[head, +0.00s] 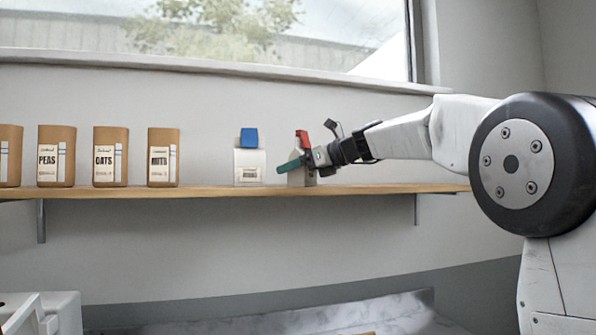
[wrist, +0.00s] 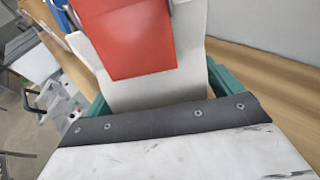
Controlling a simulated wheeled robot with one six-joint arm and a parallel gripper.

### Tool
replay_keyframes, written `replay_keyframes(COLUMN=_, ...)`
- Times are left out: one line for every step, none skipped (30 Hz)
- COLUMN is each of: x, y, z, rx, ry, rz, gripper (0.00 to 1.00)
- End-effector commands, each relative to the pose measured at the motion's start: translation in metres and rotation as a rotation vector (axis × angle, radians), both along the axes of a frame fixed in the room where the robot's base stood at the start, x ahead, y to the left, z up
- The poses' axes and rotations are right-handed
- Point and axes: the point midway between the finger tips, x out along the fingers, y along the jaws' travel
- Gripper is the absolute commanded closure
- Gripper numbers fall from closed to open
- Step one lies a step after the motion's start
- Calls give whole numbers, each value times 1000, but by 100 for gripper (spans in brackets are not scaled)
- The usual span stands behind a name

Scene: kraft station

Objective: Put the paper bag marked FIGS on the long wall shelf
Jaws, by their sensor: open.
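A pale bag with a red clip (head: 303,138) stands upright on the long wall shelf (head: 210,191), toward its right end. My gripper (head: 288,167) is open, its green fingers around this bag; one finger crosses its front in the head view. In the wrist view the red clip (wrist: 127,38) and pale bag (wrist: 155,90) lie between the green fingers, whose tips are hidden. The bag's label is covered, so I cannot read whether it says FIGS. No readable FIGS mark shows anywhere.
A white bag with a blue clip (head: 249,162) stands just left of my gripper. Brown bags marked PEAS (head: 57,157), OATS (head: 110,157) and apparently NUTS (head: 163,157) stand further left, with another cut by the edge. The shelf is bare right of my gripper. A window sill (head: 200,66) runs above.

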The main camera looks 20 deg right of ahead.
Motion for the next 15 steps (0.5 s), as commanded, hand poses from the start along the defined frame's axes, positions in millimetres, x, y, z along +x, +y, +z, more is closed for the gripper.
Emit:
replay_keyframes(x=-4, y=-5, z=2, rx=0, ry=-1, rz=-2, gripper=9)
replay_keyframes(x=-6, y=-8, z=3, rx=0, ry=-2, rz=-4, gripper=9)
replay_keyframes(x=-11, y=-12, z=5, rx=1, ry=-1, rz=-4, gripper=9)
replay_keyframes(x=-14, y=-16, z=6, rx=0, ry=-1, rz=-3, gripper=9)
replay_keyframes(x=-19, y=-20, z=8, rx=0, ry=-2, rz=-4, gripper=9)
replay_keyframes(x=-25, y=-26, z=11, rx=-1, ry=-3, rz=-5, gripper=9)
replay_keyframes(x=-29, y=-31, z=13, rx=0, ry=-2, rz=-4, gripper=9)
replay_keyframes(x=-34, y=-35, z=15, rx=0, ry=-2, rz=-5, gripper=9)
replay_keyframes(x=-40, y=-42, z=18, rx=0, ry=-2, rz=-5, gripper=9)
replay_keyframes(x=-45, y=-46, z=20, rx=0, ry=-2, rz=-4, gripper=9)
replay_keyframes(x=-49, y=-50, z=21, rx=0, ry=-2, rz=-5, gripper=9)
replay_keyframes(x=-54, y=-56, z=23, rx=-1, ry=-1, rz=-4, gripper=9)
replay_keyframes(x=-58, y=-59, z=25, rx=-1, ry=-1, rz=-4, gripper=9)
replay_keyframes(x=-62, y=-63, z=27, rx=0, ry=-2, rz=-5, gripper=9)
replay_keyframes(x=-66, y=-67, z=29, rx=-1, ry=-1, rz=-4, gripper=9)
